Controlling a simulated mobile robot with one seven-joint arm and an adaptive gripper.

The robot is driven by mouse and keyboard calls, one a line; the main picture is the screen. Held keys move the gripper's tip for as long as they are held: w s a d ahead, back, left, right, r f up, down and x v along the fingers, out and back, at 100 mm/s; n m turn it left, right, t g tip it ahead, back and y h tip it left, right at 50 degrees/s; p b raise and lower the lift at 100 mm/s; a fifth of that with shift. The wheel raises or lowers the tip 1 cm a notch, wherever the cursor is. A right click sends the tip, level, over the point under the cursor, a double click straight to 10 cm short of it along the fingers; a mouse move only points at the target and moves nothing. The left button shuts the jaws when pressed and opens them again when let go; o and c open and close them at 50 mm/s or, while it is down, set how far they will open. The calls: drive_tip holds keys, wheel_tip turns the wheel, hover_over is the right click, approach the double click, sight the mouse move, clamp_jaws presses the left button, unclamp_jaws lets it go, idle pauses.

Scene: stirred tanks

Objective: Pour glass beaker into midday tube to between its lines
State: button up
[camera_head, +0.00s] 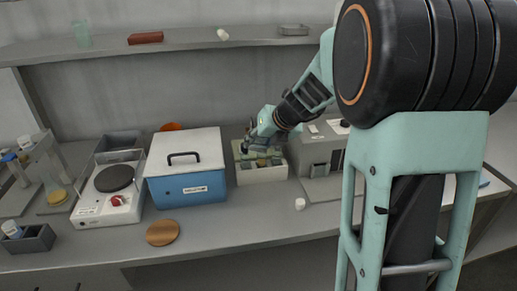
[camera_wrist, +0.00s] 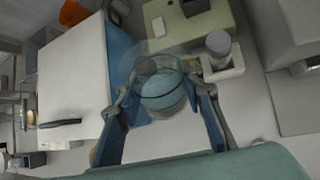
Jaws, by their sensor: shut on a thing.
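My gripper (camera_wrist: 161,92) is shut on a clear glass beaker (camera_wrist: 162,104), with one finger on each side of it. The beaker shows pale blue liquid and a dark line around it. In the head view my gripper (camera_head: 262,146) is over a cream block (camera_head: 262,174), between the blue box and a grey machine. The block also shows in the wrist view (camera_wrist: 222,18), just beyond the beaker, with a small tube-like top (camera_wrist: 158,27) in it. I cannot read which tube is the midday one, and its lines are hidden.
A blue box with white lid (camera_head: 186,150) stands left of the block. A grey machine (camera_head: 322,150) is to its right. A capped jar (camera_wrist: 219,46) sits in a pale holder beside the beaker. A white cap (camera_head: 300,204) and wooden disc (camera_head: 163,233) lie in front. A hotplate (camera_head: 110,197) is farther left.

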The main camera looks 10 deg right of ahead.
drive_tip(key=shift+w+f+n+t+b, duration=0.15)
drive_tip(key=shift+t+b, duration=0.3)
drive_tip(key=shift+b, duration=1)
drive_tip(key=shift+w+f+n+t+b, duration=0.15)
drive_tip(key=shift+t+b, duration=0.3)
drive_tip(key=shift+b, duration=1)
drive_tip(key=t+b, duration=0.1)
drive_tip(key=b, duration=0.2)
drive_tip(key=h+b, duration=0.1)
drive_tip(key=b, duration=0.2)
drive_tip(key=shift+w+d+r+n+t, duration=0.15)
drive_tip(key=shift+r+n+t, duration=0.15)
drive_tip(key=shift+r+t, duration=0.1)
drive_tip(key=t+b, duration=0.1)
drive_tip(key=b, duration=0.2)
drive_tip(key=r+b, duration=0.1)
drive_tip(key=b, duration=0.2)
drive_tip(key=shift+w+d+n+t, duration=0.15)
drive_tip(key=shift+w+n+t, duration=0.15)
drive_tip(key=shift+t, duration=0.1)
drive_tip(key=shift+r+b, duration=0.45)
drive_tip(key=shift+b, duration=0.55)
drive_tip(key=shift+d+f, duration=0.1)
drive_tip(key=shift+f, duration=0.05)
